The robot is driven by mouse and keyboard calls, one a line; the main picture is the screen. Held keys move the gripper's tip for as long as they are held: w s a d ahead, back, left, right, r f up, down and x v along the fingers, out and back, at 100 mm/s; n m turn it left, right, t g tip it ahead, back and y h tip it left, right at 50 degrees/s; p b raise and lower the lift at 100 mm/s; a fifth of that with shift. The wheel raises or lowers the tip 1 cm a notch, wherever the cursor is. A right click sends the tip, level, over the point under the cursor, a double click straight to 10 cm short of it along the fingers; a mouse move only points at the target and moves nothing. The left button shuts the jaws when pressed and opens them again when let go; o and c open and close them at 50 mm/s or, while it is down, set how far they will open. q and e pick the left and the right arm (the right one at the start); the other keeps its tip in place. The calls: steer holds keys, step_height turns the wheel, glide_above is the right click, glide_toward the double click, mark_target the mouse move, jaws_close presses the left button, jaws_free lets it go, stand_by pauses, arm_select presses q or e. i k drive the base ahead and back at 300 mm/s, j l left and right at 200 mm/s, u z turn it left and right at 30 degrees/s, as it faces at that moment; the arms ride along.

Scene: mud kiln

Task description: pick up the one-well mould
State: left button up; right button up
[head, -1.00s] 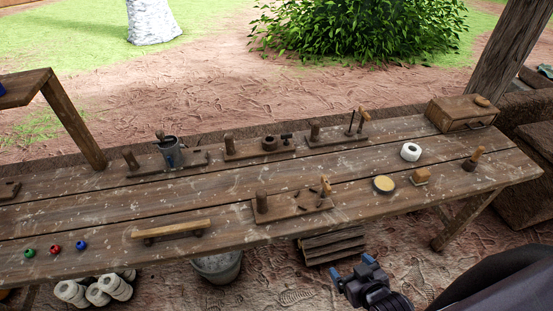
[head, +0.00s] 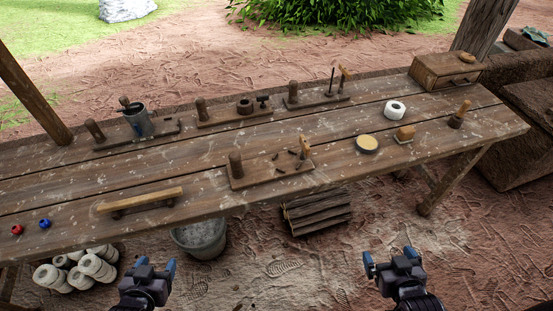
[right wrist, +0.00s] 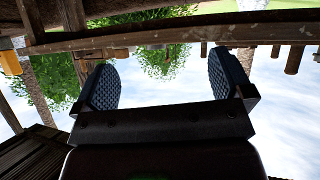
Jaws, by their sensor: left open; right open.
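I cannot tell for certain which piece is the one-well mould. A dark round piece with a hollow (head: 244,106) stands on the middle board at the back of the bench. A front board (head: 270,172) carries a post, a pale wooden piece and small dark bits. My left gripper (head: 156,264) is open and empty in front of the bench, at the lower left. My right gripper (head: 389,258) is open and empty in front of the bench, to the right. In the right wrist view its two blue pads (right wrist: 167,88) stand wide apart with nothing between.

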mark_target(394, 109)
steer(key=l+u, duration=0.1)
steer(key=u, duration=0.45)
steer(key=l+u, duration=0.3)
steer(key=k+l+u, duration=0.1)
steer(key=l+u, duration=0.25)
steer(key=l, duration=0.15)
steer(key=k+l+u, duration=0.1)
steer(key=l, duration=0.3)
steer(key=k+l+u, duration=0.1)
steer(key=l, duration=0.35)
steer(key=k+l+u, duration=0.1)
steer(key=k+l, duration=0.15)
steer(key=l, duration=0.15)
steer(key=k+l+u, duration=0.1)
steer(key=l, duration=0.3)
steer(key=k, duration=0.05)
